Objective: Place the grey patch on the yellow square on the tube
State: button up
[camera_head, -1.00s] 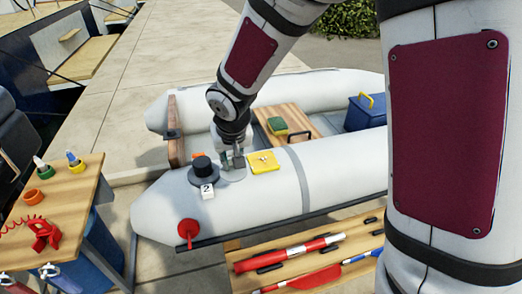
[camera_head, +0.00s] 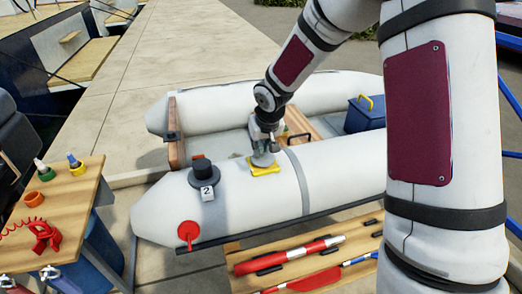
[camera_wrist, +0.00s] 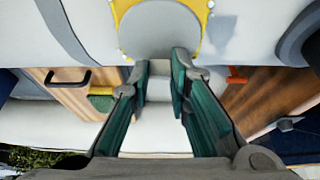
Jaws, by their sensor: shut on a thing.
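The yellow square (camera_head: 268,170) lies on the near grey-white tube (camera_head: 340,165) of the inflatable boat, just left of a grey band. My gripper (camera_head: 264,146) is shut on the grey patch (camera_head: 262,160) and holds it over the square. In the wrist view, the rounded patch (camera_wrist: 160,28) lies across the yellow square (camera_wrist: 127,8), whose yellow edges show around it. The patch's tab sits between the fingertips of my gripper (camera_wrist: 162,72). I cannot tell whether the patch touches the square.
A black valve (camera_head: 202,168) with a "2" tag stands on the tube to the left. A red plug (camera_head: 188,230) is at the tube's near end. A wooden table with bottles stands at left. A wooden bench with red paddle parts (camera_head: 290,254) is in front. A blue box (camera_head: 364,115) is behind.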

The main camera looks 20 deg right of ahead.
aim_at(266, 165)
jog(key=shift+f, duration=0.4)
jog(key=shift+f, duration=0.2)
jog(key=o, duration=0.8)
jog(key=shift+c, duration=0.2)
jog(key=shift+r, duration=0.35)
jog(key=p+v, duration=0.4)
jog(key=v, duration=0.7)
jog(key=shift+s+r, duration=0.25)
jog(key=shift+r, duration=0.05)
